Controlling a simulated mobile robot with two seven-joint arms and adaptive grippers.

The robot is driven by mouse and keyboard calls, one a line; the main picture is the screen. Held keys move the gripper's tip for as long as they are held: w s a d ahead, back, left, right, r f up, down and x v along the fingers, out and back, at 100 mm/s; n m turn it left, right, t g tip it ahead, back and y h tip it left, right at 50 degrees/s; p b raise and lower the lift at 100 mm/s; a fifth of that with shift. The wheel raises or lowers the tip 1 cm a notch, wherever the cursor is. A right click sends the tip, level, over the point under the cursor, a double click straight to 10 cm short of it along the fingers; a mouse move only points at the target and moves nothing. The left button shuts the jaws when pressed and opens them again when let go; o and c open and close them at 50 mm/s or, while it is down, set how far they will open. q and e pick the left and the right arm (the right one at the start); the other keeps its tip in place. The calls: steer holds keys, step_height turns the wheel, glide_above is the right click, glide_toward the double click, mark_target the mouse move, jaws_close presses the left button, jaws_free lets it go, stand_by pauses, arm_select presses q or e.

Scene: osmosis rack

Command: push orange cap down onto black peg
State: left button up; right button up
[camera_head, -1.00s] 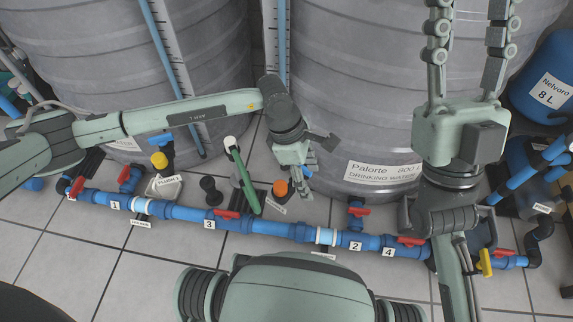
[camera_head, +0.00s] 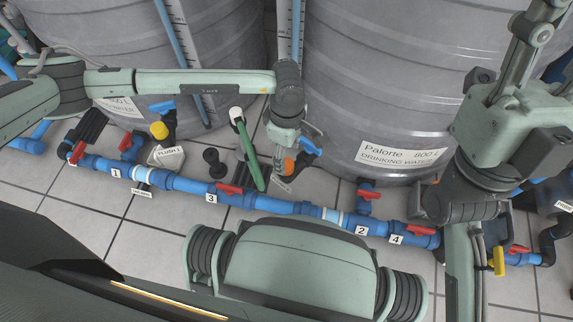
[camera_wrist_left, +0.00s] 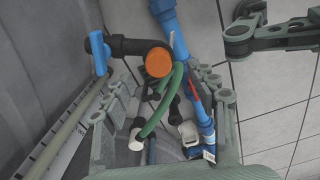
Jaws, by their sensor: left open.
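The orange cap (camera_head: 289,165) sits low beside the blue pipe line, partly hidden by my left gripper (camera_head: 284,152). In the left wrist view the orange cap (camera_wrist_left: 159,62) shows as a round face at the end of a black fitting (camera_wrist_left: 128,46). My left gripper is open, and its fingers stand apart left and right below the cap in that view. I cannot tell whether they touch it. Any black peg under the cap is hidden. My right gripper (camera_head: 532,35) is raised at the upper right, partly cut off by the frame.
A green handle with a white end (camera_head: 245,145) stands close left of my left gripper. A black post (camera_head: 212,160) is farther left. The blue pipe (camera_head: 190,183) with red valves runs in front. Large grey tanks (camera_head: 385,70) stand behind. A blue handle (camera_wrist_left: 98,52) is near the cap.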

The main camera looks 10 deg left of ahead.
arm_select(q)
steer(key=f, duration=0.2)
steer(key=f+b, duration=0.1)
steer(key=f, duration=0.2)
steer(key=shift+w+a+f+b, duration=0.1)
steer(key=shift+w+a+b, duration=0.1)
steer(key=shift+b, duration=0.1)
steer(key=shift+c, duration=0.4)
steer(key=c, duration=0.9)
